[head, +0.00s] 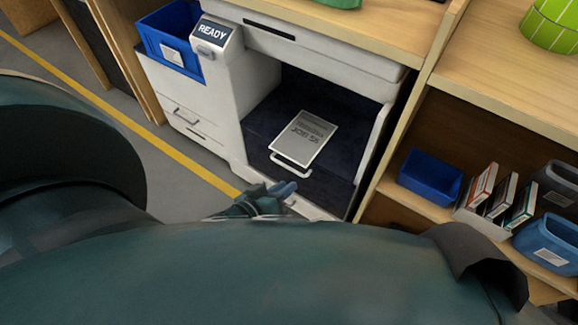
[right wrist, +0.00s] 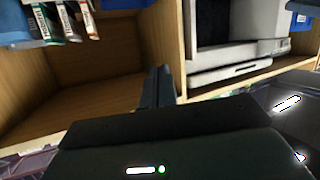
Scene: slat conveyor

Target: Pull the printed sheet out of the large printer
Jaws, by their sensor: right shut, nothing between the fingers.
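The large printer (head: 225,95) is a white machine with a sign reading READY and an open dark bay. The printed sheet (head: 308,135), grey with dark print, lies flat in the bay. A white loop handle (head: 290,164) is at its near edge. My left gripper (head: 286,188) is just in front of the bay, below the handle and apart from it; my arm partly hides it, so its opening is unclear. In the right wrist view my right gripper (right wrist: 160,84) is shut and empty, in front of a wooden shelf. White parts of the printer (right wrist: 240,62) show beyond it.
A wooden shelf unit (head: 455,105) stands right of the printer, holding a blue bin (head: 430,177), several small boxes (head: 498,192) and other bins. Another blue bin (head: 172,38) sits at the printer's left. A yellow line (head: 125,120) crosses the grey floor.

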